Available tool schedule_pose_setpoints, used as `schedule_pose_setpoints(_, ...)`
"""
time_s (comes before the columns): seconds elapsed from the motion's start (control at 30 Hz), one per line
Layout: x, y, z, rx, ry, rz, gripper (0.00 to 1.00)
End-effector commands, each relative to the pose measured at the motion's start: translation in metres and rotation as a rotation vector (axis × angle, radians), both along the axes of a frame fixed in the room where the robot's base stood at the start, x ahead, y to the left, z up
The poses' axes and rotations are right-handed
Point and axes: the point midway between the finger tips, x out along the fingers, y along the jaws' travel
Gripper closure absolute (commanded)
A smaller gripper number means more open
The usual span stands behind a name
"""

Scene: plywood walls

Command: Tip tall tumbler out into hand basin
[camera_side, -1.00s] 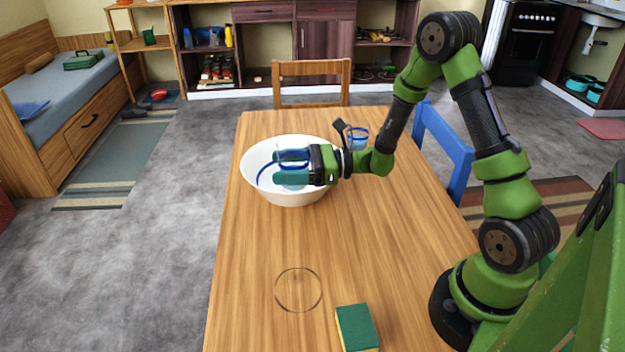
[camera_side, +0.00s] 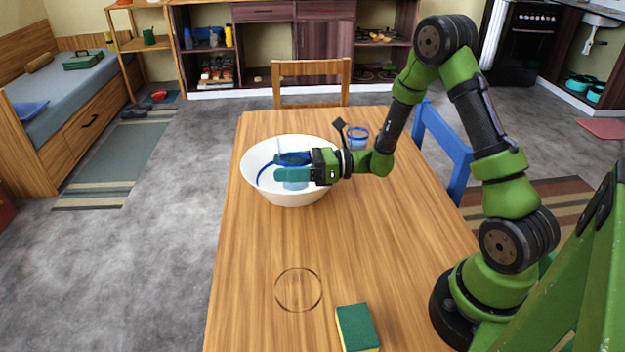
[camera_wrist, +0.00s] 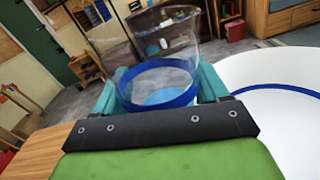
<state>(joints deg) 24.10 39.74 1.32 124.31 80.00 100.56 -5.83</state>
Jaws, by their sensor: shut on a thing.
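My gripper (camera_side: 292,167) is shut on a tall clear tumbler (camera_side: 294,185) with a blue band, over the white hand basin (camera_side: 290,198). In the wrist view the tumbler (camera_wrist: 165,50) stands between the teal fingers, its open end up in the picture. Something light blue shows inside around the band; I cannot tell whether it is liquid. In the side view the tumbler looks near upright, its lower part below the fingers. The basin (camera_wrist: 290,135) shows at the right of the wrist view, with a blue ring inside. The basin's floor is partly hidden by my gripper.
A shorter glass with a blue rim (camera_side: 358,137) stands behind my wrist. A green and yellow sponge (camera_side: 357,327) lies at the table's near end. Chairs stand beyond.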

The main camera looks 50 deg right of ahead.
Motion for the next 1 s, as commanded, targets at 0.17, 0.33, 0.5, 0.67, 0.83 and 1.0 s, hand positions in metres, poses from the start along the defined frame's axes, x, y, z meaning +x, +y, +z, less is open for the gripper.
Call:
schedule_pose_setpoints(0.17,0.003,-0.003,0.002,0.062,0.061,0.0,0.62)
schedule_pose_setpoints(0.33,0.006,-0.006,0.003,0.123,0.121,0.001,0.62)
schedule_pose_setpoints(0.5,0.01,-0.009,0.004,0.183,0.182,0.001,0.62)
schedule_pose_setpoints(0.67,0.013,-0.012,0.005,0.239,0.237,0.001,0.62)
schedule_pose_setpoints(0.83,0.017,-0.016,0.006,0.299,0.297,0.001,0.62)
schedule_pose_setpoints(1.0,0.02,-0.019,0.005,0.36,0.36,0.001,0.62)
